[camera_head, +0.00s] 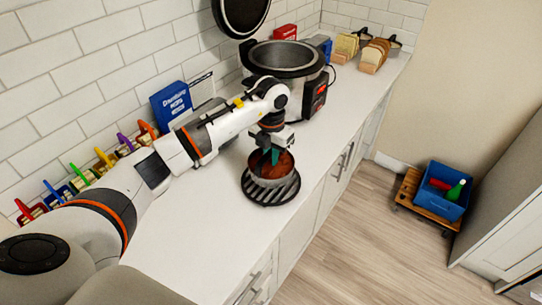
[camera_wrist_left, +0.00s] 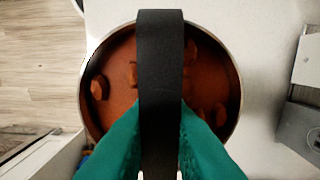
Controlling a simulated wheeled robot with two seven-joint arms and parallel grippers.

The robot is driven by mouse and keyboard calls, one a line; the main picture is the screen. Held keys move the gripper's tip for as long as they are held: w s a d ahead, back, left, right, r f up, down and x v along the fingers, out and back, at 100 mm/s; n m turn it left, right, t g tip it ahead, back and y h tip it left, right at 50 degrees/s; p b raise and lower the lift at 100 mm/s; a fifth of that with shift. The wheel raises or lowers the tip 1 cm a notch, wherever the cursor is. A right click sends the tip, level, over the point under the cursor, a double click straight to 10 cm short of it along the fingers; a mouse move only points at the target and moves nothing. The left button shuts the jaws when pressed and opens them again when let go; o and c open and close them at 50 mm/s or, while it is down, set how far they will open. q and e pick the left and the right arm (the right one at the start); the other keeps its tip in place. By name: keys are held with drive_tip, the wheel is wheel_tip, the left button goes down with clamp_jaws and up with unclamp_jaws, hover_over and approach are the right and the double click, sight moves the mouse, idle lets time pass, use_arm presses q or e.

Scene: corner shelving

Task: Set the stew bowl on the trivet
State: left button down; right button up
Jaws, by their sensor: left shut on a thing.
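The stew bowl (camera_head: 270,181) is a round grey bowl of red-brown stew with chunks. In the left wrist view it fills the middle, its stew (camera_wrist_left: 112,65) crossed by a broad black handle (camera_wrist_left: 161,60). My left gripper (camera_head: 274,156) has green fingers and is shut on this handle, above the stew. The black slatted trivet (camera_head: 272,197) is on the white counter, directly beneath the bowl in the head view. The bowl looks level and hides the trivet's far part. I cannot tell whether they touch. My right gripper is not in view.
A large open cooker (camera_head: 285,60) stands behind the bowl on the counter (camera_head: 213,228). A blue box (camera_head: 171,104) and several coloured clips line the wall. Bread racks (camera_head: 372,56) stand at the far end. A blue crate (camera_head: 443,190) sits on a wooden dolly on the floor.

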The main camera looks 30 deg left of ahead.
use_arm(q)
drive_tip(key=shift+f, duration=0.75)
drive_tip(key=c, duration=1.4)
unclamp_jaws()
drive_tip(key=shift+f, duration=0.1)
drive_tip(key=shift+o, duration=0.2)
